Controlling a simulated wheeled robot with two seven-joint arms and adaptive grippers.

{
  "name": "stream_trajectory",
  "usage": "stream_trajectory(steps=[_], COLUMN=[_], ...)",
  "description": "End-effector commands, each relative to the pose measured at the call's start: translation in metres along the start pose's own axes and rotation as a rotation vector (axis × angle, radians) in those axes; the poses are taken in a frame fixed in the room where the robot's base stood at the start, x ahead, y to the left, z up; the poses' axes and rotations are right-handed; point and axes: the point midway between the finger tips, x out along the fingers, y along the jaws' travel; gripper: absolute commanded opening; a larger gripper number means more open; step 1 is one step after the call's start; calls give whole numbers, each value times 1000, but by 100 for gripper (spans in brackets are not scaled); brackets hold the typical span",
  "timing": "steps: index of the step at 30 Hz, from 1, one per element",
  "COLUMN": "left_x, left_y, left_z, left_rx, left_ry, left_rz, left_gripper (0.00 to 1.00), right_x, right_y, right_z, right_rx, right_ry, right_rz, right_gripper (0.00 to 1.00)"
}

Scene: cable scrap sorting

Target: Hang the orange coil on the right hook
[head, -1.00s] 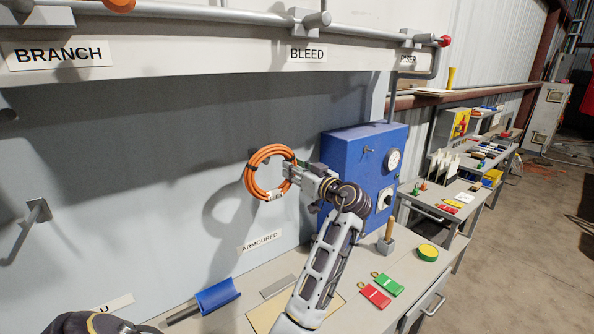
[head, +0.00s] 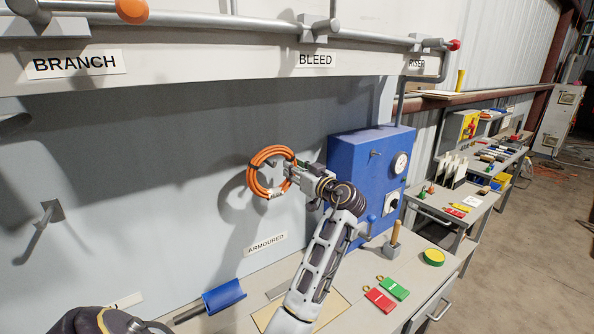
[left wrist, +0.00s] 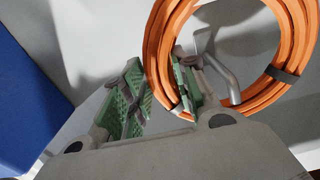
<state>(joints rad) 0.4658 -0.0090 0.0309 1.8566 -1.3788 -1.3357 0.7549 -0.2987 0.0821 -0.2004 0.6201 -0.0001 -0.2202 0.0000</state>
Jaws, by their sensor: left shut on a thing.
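The orange coil (head: 256,178), a ring of cable with a small pale tag, is upright in front of the grey back panel in the head view. My left gripper (head: 291,172) is shut on its right side. In the left wrist view the fingers (left wrist: 160,92) sit at the near side of the coil (left wrist: 301,42). A grey bent hook (left wrist: 222,75) shows through the coil's opening, its end overlapping the lower strands. I cannot tell whether the coil rests on it. Another hook (head: 46,215) is at the far left of the panel. My right gripper is not in view.
A blue box (head: 352,160) with a gauge stands just right of the gripper. A pipe rail runs above.

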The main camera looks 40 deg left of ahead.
Motion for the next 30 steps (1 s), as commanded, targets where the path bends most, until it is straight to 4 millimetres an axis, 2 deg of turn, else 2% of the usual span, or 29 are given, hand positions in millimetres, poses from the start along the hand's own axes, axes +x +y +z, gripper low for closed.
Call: stream_trajectory(steps=[15,30], left_x=[19,36], left_y=[0,0], left_z=[-1,0], left_rx=[0,-1], left_ry=[2,1], left_rz=[-1,0], left_gripper=[0,0], right_x=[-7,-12], right_y=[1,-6], right_z=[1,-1], right_rx=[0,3], right_ry=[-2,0], right_rz=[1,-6], right_gripper=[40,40])
